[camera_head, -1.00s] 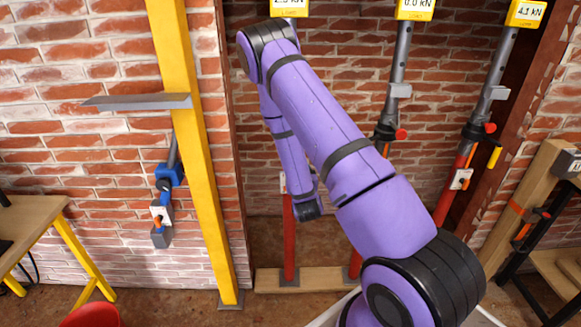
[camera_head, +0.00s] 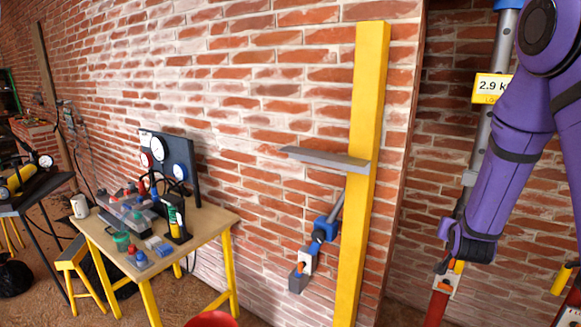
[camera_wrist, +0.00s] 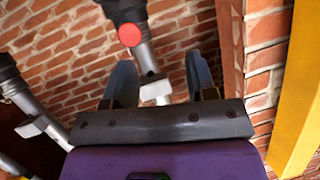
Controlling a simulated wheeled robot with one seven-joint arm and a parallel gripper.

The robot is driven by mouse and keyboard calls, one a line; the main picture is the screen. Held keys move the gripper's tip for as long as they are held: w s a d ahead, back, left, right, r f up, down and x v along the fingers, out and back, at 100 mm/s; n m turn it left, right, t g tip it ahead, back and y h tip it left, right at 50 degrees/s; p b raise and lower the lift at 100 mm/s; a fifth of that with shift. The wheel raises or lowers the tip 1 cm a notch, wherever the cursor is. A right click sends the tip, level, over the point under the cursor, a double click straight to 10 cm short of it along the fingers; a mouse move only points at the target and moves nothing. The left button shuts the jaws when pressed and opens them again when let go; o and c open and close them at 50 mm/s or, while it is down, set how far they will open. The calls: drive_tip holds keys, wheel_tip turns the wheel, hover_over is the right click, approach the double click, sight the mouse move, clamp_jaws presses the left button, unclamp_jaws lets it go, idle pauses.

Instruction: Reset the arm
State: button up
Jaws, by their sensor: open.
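My purple arm (camera_head: 502,185) hangs down at the right of the head view, its dark end low in front of a prop. My gripper shows in the wrist view (camera_wrist: 160,78) with two dark fingers spread apart. Nothing is held between them. A grey prop (camera_wrist: 146,58) with a red knob (camera_wrist: 130,34) shows behind and between the fingers; I cannot tell how far away it is. In the head view the fingertips are hard to make out.
A red-and-grey prop (camera_head: 478,135) with a yellow load display (camera_head: 491,88) stands in the brick recess. A yellow post (camera_head: 360,180) with a grey shelf plate (camera_head: 325,158) stands left of it. A workbench (camera_head: 205,240) with gauges and small parts stands at the left.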

drive_tip(key=s+a+r+n+g+y, duration=0.2)
drive_tip(key=s+a+r, duration=0.35)
drive_tip(key=r, duration=0.25)
drive_tip(key=s+a+r+n+g+y, duration=0.1)
drive_tip(key=s+a+r+y, duration=0.25)
drive_tip(key=s+r, duration=0.4)
drive_tip(key=s+a+r+n+g, duration=0.1)
drive_tip(key=s+a+r+g, duration=0.1)
drive_tip(key=s, duration=0.8)
drive_tip(key=s+a+r+n+g, duration=0.2)
drive_tip(key=s+r, duration=0.2)
drive_tip(key=s, duration=0.7)
drive_tip(key=shift+a+r, duration=0.2)
idle(0.9)
